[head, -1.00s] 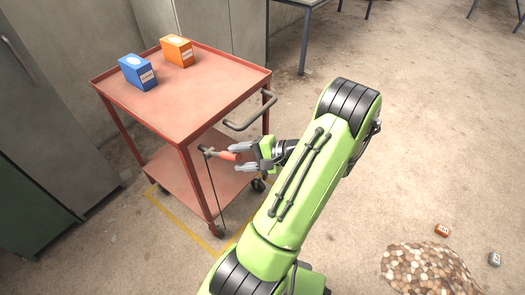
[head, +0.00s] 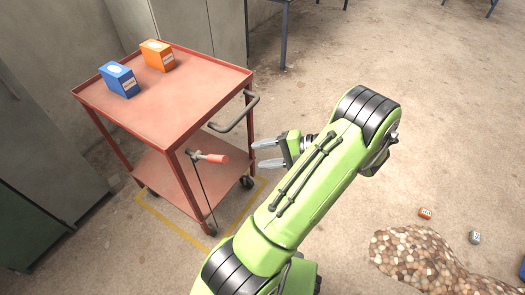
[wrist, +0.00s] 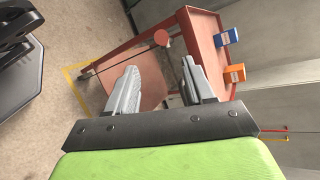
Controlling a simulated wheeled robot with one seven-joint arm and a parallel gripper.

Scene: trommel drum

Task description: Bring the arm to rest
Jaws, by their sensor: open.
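My gripper (head: 267,153) is open and empty in the head view, in the free space just right of the red cart (head: 165,99). My green arm reaches up from the bottom of the view and bends back toward the gripper. A tool with a red handle (head: 214,158) and a long thin rod is at the cart's right side, clear of my fingers. In the wrist view my two grey fingers (wrist: 158,88) stand apart, with the cart (wrist: 203,50) and the round red handle end (wrist: 161,37) beyond them.
A blue box (head: 119,79) and an orange box (head: 157,55) stand on the cart top. A heap of brown stones (head: 412,258) lies at lower right, with a small orange block (head: 425,213) and a grey block (head: 475,237) near it.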

